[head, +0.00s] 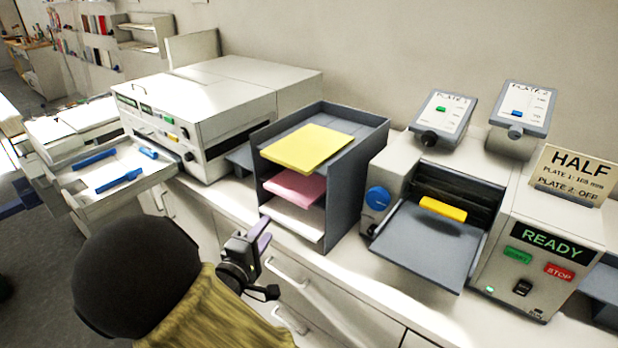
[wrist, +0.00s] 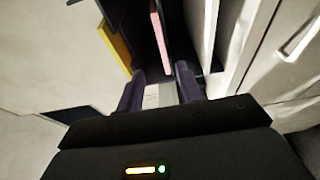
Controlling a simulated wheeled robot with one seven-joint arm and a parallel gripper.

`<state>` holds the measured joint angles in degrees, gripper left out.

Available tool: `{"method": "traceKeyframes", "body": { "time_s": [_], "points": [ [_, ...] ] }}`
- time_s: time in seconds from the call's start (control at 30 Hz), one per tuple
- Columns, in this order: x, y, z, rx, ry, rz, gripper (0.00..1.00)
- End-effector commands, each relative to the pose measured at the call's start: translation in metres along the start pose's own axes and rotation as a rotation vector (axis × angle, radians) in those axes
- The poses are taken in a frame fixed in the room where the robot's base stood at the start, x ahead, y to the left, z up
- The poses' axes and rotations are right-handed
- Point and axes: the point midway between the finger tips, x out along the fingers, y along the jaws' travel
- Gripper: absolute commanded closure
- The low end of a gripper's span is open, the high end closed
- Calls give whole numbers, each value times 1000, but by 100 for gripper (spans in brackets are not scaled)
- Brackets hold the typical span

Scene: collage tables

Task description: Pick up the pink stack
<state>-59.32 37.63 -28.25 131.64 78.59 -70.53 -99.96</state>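The pink stack (head: 297,187) lies on the middle shelf of a grey tray rack (head: 344,205), with its front edge showing. A yellow stack (head: 307,149) lies above it and a white stack (head: 292,219) lies below it. My gripper (head: 256,240) is in front of the rack, apart from it, at lower left. In the wrist view the pink stack (wrist: 160,36) is a thin strip beyond the fingertips, between the yellow stack (wrist: 114,47) and the white stack (wrist: 208,36). My gripper's fingers (wrist: 158,80) are apart with nothing between them.
A white machine (head: 210,105) stands left of the rack. A machine with a grey tray (head: 425,250) and a yellow bar (head: 443,208) stands to the right. A pulled-out tray with blue bars (head: 120,180) is at far left. Drawer handles (head: 285,272) face the front below the counter.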

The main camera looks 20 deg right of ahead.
Motion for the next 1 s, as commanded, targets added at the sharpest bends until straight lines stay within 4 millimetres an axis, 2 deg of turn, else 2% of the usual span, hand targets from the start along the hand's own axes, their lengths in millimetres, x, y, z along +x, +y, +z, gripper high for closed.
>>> {"method": "traceKeyframes", "body": {
  "time_s": [0.1,0.5,0.63,1.0],
  "points": [
    [23,1,1,-1,-5,0,64],
    [91,1,1,-1,-4,-1,64],
    [100,0,0,1,0,-1,64],
    [104,0,1,0,-2,-1,64]
  ]
}}
